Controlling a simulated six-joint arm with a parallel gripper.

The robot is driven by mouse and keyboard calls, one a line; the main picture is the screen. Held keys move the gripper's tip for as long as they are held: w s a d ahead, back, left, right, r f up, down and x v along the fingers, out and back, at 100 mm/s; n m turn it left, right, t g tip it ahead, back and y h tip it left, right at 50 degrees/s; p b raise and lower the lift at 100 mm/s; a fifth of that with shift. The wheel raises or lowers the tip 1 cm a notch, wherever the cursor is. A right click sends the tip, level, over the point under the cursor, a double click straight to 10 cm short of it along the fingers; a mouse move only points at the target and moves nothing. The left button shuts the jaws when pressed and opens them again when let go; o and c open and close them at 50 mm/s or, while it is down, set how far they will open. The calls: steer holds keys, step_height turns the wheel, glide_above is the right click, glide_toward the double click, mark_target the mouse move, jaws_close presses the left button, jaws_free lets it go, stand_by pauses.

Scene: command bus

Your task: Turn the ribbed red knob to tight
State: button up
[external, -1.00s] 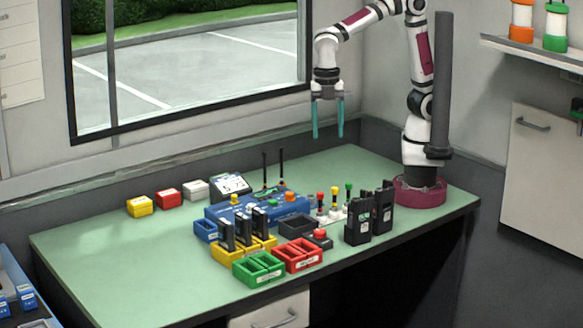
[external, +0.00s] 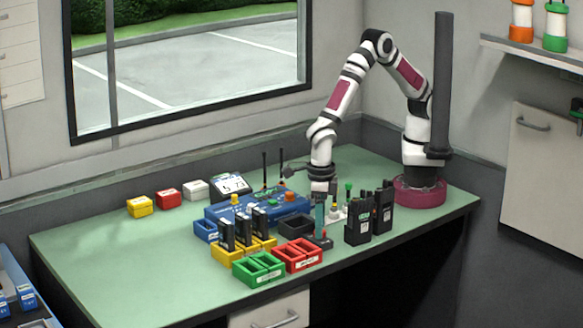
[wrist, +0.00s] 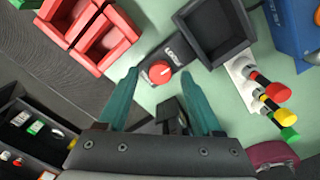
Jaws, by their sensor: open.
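The red knob (wrist: 159,72) sits on a dark block (wrist: 180,49) with small white lettering that I cannot read for sure. A pale mark shows on the knob's face; its ribs are too small to make out. In the external view the knob (external: 325,234) is a small red spot below my fingers. My gripper (wrist: 158,76) points down with its teal fingers open, one to each side of the knob in the wrist view. Contact with the knob is not visible, and the exact height gap cannot be told. In the external view my gripper (external: 320,232) partly hides the block.
Red bins (external: 298,257) stand just left of the block, with a green bin (external: 259,268) beyond. A dark open tray (wrist: 216,32) and a stand with coloured knobs (wrist: 270,92) are close by. Black radios (external: 358,226) stand to the right.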

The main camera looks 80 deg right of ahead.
steer(key=shift+f, duration=0.4)
jaws_close()
